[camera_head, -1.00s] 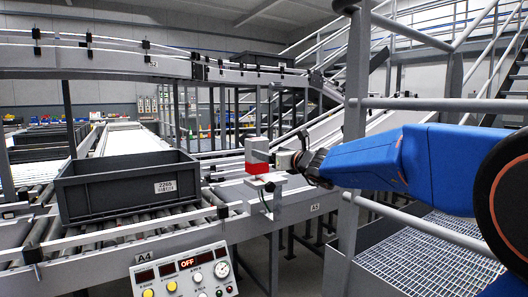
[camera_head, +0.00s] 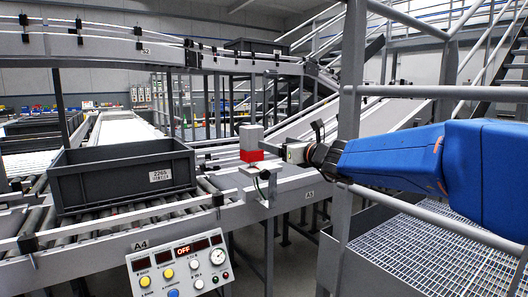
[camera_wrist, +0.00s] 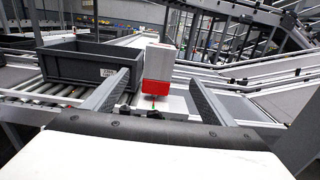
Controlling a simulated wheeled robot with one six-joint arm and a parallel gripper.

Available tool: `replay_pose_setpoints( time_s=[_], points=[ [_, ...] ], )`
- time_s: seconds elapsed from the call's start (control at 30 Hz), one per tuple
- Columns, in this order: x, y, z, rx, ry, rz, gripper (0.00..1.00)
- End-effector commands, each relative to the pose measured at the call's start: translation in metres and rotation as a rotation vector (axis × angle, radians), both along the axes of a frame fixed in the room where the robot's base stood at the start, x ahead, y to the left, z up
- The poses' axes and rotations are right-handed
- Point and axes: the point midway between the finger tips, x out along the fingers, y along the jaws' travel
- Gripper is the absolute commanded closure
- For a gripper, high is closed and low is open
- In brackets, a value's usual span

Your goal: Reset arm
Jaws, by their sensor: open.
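My blue arm reaches in from the right in the head view. My gripper (camera_head: 284,146) points left across the railing toward a grey-and-red box (camera_head: 251,143) on a small stand at the conveyor's edge. In the wrist view, the two jaws of my gripper (camera_wrist: 158,88) are spread wide with nothing held between them. The grey-and-red box (camera_wrist: 158,72) shows upright beyond and between the fingertips. It looks apart from the jaws, though the exact distance is hard to tell.
A dark grey tote (camera_head: 122,180) labelled 2265 sits on the roller conveyor at left. A control panel (camera_head: 180,264) reading OFF hangs at the front. A grey railing post (camera_head: 348,120) stands close to my arm. Metal grating (camera_head: 425,252) lies below right.

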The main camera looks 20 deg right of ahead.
Motion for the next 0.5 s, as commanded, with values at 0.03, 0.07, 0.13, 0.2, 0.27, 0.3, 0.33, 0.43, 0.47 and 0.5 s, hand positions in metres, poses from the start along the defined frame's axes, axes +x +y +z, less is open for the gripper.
replay_pose_setpoints(
  time_s=[0.03, 0.07, 0.13, 0.2, 0.27, 0.3, 0.33, 0.43, 0.47, 0.5],
  points=[
    [0.000, 0.000, 0.000, 0.000, 0.000, 0.000, 0.22],
    [0.000, 0.001, 0.000, -0.003, 0.000, 0.001, 0.22],
    [-0.004, 0.004, -0.001, -0.026, -0.003, 0.010, 0.22],
    [-0.012, 0.011, -0.005, -0.084, -0.009, 0.033, 0.22],
    [-0.023, 0.022, -0.010, -0.168, -0.020, 0.067, 0.22],
    [-0.033, 0.031, -0.015, -0.240, -0.029, 0.097, 0.22],
    [-0.042, 0.038, -0.020, -0.298, -0.036, 0.122, 0.22],
    [-0.072, 0.060, -0.040, -0.515, -0.065, 0.215, 0.22],
    [-0.082, 0.066, -0.047, -0.580, -0.075, 0.245, 0.22],
    [-0.095, 0.073, -0.056, -0.665, -0.088, 0.285, 0.22]
  ],
)
